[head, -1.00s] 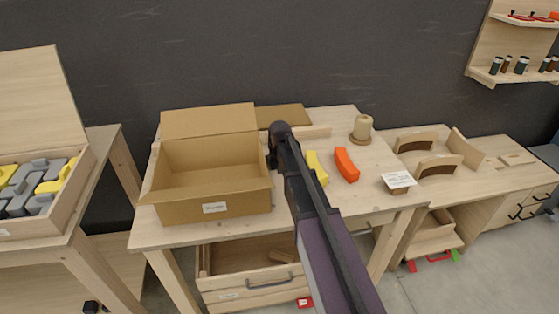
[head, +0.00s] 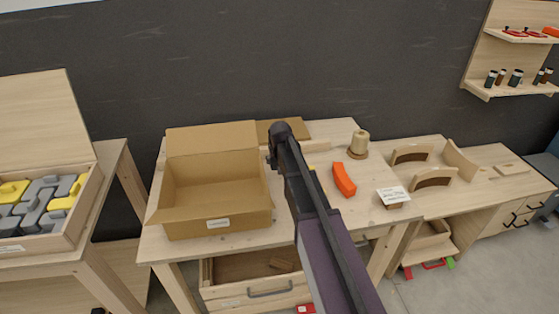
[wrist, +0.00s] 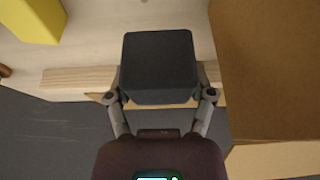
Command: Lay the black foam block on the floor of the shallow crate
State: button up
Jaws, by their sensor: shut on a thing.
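My gripper (wrist: 162,88) is shut on the black foam block (wrist: 158,62), with a finger on either side of it. In the head view my arm hides the block and most of the gripper; the arm's end is beside the right side of the open cardboard box (head: 218,228). This box stands on the middle table and looks empty. A wooden box (head: 84,212) at the left has a raised lid and holds several grey and yellow pieces. I cannot tell for sure which of these is the shallow crate.
An orange block (head: 344,179) lies right of my arm, near a spool (head: 361,141) and a small card (head: 392,195). A yellow block (wrist: 32,18) shows in the wrist view. An open drawer (head: 255,293) is under the table. Curved wooden forms (head: 433,177) stand further right.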

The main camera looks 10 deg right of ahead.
jog(key=shift+r+p, duration=0.95)
jog(key=shift+r, duration=0.35)
jog(key=shift+r, duration=0.1)
